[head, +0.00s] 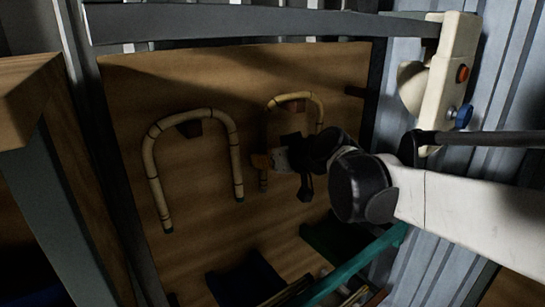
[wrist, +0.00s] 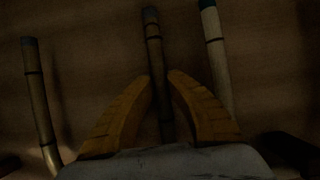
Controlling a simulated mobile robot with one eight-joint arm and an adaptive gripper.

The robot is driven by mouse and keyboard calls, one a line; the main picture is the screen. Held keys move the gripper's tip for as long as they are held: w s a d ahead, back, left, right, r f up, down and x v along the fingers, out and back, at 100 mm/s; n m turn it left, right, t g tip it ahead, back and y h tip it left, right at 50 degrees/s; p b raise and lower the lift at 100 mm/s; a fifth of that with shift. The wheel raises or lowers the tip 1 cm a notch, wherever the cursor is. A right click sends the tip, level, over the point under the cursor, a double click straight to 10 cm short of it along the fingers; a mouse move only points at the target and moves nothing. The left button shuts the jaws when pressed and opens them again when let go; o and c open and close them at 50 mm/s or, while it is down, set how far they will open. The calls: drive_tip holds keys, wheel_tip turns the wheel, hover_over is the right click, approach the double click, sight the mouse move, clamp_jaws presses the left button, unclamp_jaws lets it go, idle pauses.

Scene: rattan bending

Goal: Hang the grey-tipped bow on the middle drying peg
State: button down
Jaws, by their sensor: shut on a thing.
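The grey-tipped bow (head: 309,97) is a pale, dark-banded rattan arch standing upright against the wooden board, arch up. My gripper (head: 264,162) is shut on its left leg. The wrist view shows this leg (wrist: 154,50) between the yellow fingers (wrist: 160,100), its grey end beyond them. The bow's other leg (wrist: 38,105) shows at the left there. The middle drying peg (head: 293,106) shows just under the arch's top. I cannot tell whether the bow's weight rests on it. My gripper and wrist hide the lower part of the bow.
Another bow (head: 153,176), with teal tips, hangs on the left peg (head: 190,128); its near leg (wrist: 216,55) is close beside my gripper. The right peg (head: 355,92) is bare. Dark bins (head: 245,282) sit below the board (head: 230,75). A white device with coloured knobs (head: 445,85) stands at right.

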idle(0.3)
drive_tip(key=c, duration=1.4)
unclamp_jaws()
drive_tip(key=shift+s, duration=0.1)
drive_tip(key=v, duration=1.2)
drive_tip(key=s+d+p, duration=0.3)
drive_tip(key=s+d, duration=0.2)
drive_tip(key=s, duration=0.2)
drive_tip(key=shift+d, duration=0.3)
